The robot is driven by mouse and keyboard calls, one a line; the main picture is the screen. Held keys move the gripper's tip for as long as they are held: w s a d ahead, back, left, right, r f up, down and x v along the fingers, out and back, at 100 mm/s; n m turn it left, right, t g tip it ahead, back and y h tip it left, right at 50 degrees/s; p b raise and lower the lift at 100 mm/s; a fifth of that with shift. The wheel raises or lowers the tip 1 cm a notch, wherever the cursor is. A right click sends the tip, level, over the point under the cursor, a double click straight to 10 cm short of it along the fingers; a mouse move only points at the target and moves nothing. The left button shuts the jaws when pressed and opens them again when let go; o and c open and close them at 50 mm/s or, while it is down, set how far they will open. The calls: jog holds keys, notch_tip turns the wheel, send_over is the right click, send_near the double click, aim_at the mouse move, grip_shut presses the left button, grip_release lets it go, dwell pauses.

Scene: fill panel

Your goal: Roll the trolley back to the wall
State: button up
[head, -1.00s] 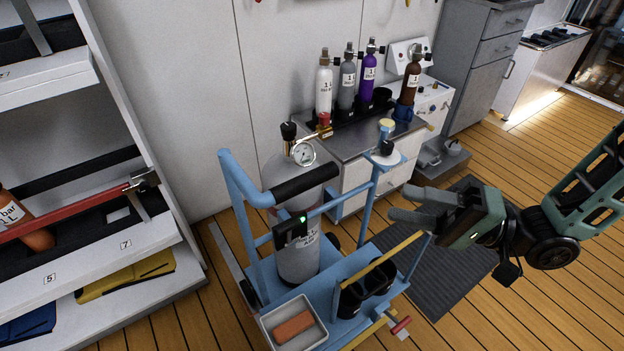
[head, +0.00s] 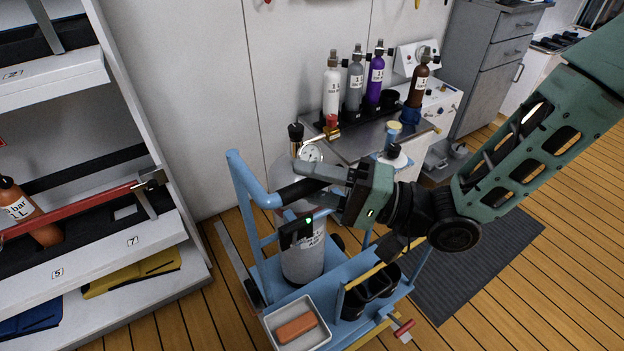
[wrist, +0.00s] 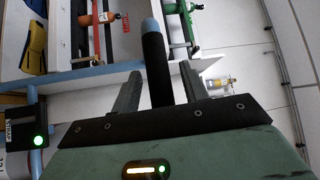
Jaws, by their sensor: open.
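The trolley is a light blue tube frame (head: 247,181) with a black handle grip (head: 290,193). It carries a grey gas cylinder (head: 302,262) with a gauge. It stands on the plank floor, with a strip of floor between it and the white wall (head: 190,90). My gripper (head: 308,183) is open at the right end of the handle grip and partly hides it. In the wrist view, the black grip (wrist: 155,70) runs between my two spread fingers (wrist: 157,88), with a gap on each side. I cannot tell how deep the grip sits between them.
A shelf rack (head: 120,265) stands at the left. A tray (head: 272,320) with an orange block is on the trolley's front. A dark mat (head: 470,270) lies at the right.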

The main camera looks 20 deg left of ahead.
grip_shut()
jog(key=shift+w+a, duration=0.1)
jog(key=shift+a, duration=0.05)
